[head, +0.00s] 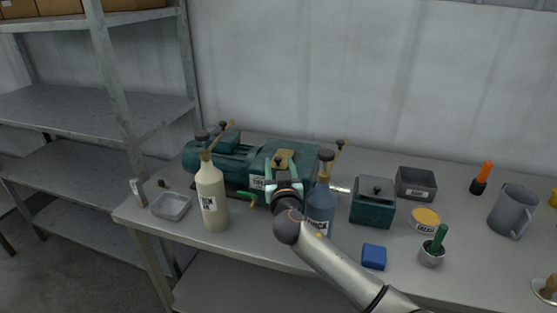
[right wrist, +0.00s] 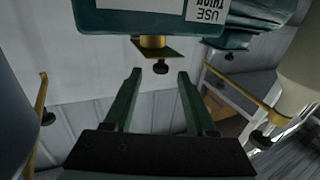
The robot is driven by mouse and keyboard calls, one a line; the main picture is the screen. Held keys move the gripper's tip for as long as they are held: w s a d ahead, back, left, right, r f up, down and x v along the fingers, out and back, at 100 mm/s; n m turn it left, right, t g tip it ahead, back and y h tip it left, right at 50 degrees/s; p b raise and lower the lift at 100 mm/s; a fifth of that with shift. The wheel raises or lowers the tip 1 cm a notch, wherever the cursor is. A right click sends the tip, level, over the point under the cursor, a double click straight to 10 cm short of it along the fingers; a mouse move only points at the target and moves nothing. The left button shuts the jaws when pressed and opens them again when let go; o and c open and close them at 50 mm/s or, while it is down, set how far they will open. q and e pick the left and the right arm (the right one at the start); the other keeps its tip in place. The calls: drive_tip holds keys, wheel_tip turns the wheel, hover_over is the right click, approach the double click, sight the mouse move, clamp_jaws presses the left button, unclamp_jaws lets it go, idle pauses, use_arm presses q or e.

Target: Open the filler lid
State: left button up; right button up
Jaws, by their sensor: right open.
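The filler lid (head: 285,155) is a small brass plate on top of a dark green machine (head: 222,156). In the right wrist view the picture is upside down, and the lid (right wrist: 150,48) sits flat on a brass neck with a black knob (right wrist: 160,67) on it. My right gripper (head: 282,170) is open, at the front of the lid. In the wrist view its green fingers (right wrist: 159,74) point at the knob, which shows between and just beyond the fingertips. They do not appear closed on anything. My left gripper is not in view.
A cream bottle (head: 211,196) stands left of my right arm and a blue bottle (head: 320,207) close right of it. A green box (head: 373,203), grey tray (head: 416,183), blue block (head: 374,257) and mug (head: 513,210) are further right. A clear dish (head: 171,206) is at left.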

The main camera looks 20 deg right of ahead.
drive_tip(key=shift+x, duration=0.95)
clamp_jaws()
idle(0.9)
